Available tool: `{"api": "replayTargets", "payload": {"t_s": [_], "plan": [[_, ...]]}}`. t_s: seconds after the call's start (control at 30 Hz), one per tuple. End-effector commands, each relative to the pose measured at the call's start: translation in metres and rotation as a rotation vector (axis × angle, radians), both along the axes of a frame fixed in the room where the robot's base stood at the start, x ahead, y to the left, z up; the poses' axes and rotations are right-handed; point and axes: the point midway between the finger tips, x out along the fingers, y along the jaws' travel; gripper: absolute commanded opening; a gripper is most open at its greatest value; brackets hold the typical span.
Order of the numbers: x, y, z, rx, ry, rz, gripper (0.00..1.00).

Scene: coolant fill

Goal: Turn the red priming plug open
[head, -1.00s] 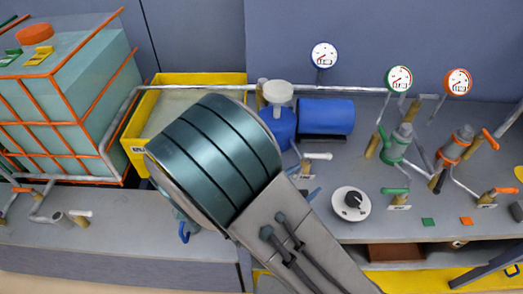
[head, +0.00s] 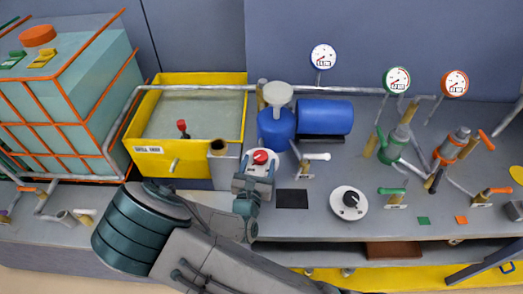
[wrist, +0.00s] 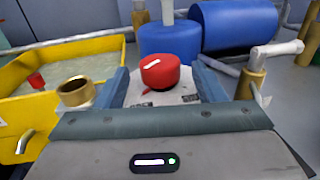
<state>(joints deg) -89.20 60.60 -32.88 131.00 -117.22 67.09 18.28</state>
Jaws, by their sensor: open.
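The red priming plug (head: 260,157) is a round red knob on a pale plate in front of the blue pump (head: 277,127). In the wrist view the plug (wrist: 160,70) stands upright in the middle, with a small red pointer mark below it on the plate. My gripper (head: 256,184) is at the near side of the plug in the head view. In the wrist view my gripper (wrist: 162,82) has its blue-grey fingers apart, one to the left and one to the right of the plug. I cannot tell whether either finger touches it.
An open brass neck (wrist: 76,92) stands close to the left finger. A white-handled valve (wrist: 270,55) stands close to the right. The yellow sump (head: 187,77) is at the left and a blue motor (head: 325,117) is behind. A black-and-white dial (head: 350,202) is farther right.

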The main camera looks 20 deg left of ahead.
Motion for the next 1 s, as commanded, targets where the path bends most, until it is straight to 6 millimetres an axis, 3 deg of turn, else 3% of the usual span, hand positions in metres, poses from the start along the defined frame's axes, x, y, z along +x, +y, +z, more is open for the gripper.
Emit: {"api": "replayTargets", "payload": {"t_s": [0.1,0.3,0.67,0.83,1.0], "plan": [[0.022,0.000,0.002,-0.002,-0.001,-0.002,0.63],[0.042,0.002,0.001,0.000,0.000,-0.001,0.63],[0.047,0.002,0.000,0.000,0.001,-0.001,0.63],[0.047,0.003,0.000,0.000,0.001,-0.001,0.18],[0.047,0.003,0.000,0.001,0.001,-0.008,0.18]]}}
